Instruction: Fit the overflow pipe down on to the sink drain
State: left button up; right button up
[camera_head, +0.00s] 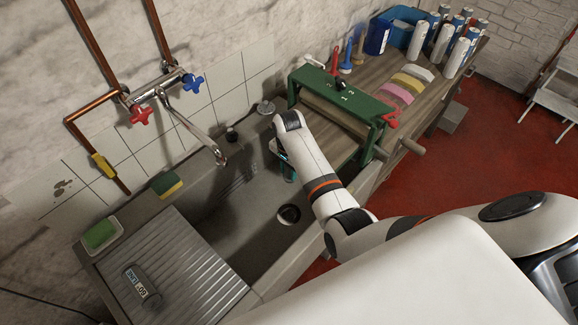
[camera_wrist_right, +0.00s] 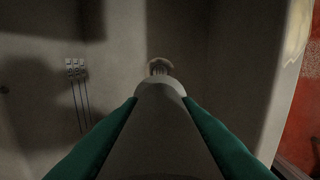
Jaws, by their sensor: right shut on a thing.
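The sink drain (camera_head: 289,214) is a dark round hole with a pale rim in the floor of the grey sink. My right gripper (camera_head: 288,174) is over the sink, behind and to the left of my arm, farther back in the picture than the drain. In the right wrist view its green fingers (camera_wrist_right: 160,120) are shut on the overflow pipe (camera_wrist_right: 160,138), a grey tapering tube. The pipe points toward the drain (camera_wrist_right: 158,66), which shows just past its far end and is partly hidden by it. I cannot tell if they touch. My left gripper is out of view.
The sink has a ribbed drainboard (camera_head: 180,268) on the left and a tap (camera_head: 205,145) over its back edge. A green press (camera_head: 335,95) stands on the bench close behind my right gripper. A green sponge (camera_head: 166,185) lies on the back ledge.

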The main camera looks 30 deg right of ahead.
jog(key=shift+f, duration=0.1)
dwell(0.3)
jog(key=shift+a+f, duration=0.1)
jog(key=shift+f, duration=0.15)
jog(key=shift+f+b, duration=8.35)
jog(key=shift+f, duration=3.4)
jog(key=shift+f+b, duration=0.8)
jog(key=shift+f, duration=0.3)
jog(key=o, duration=1)
jog(key=shift+o, duration=0.2)
jog(key=shift+r, duration=0.1)
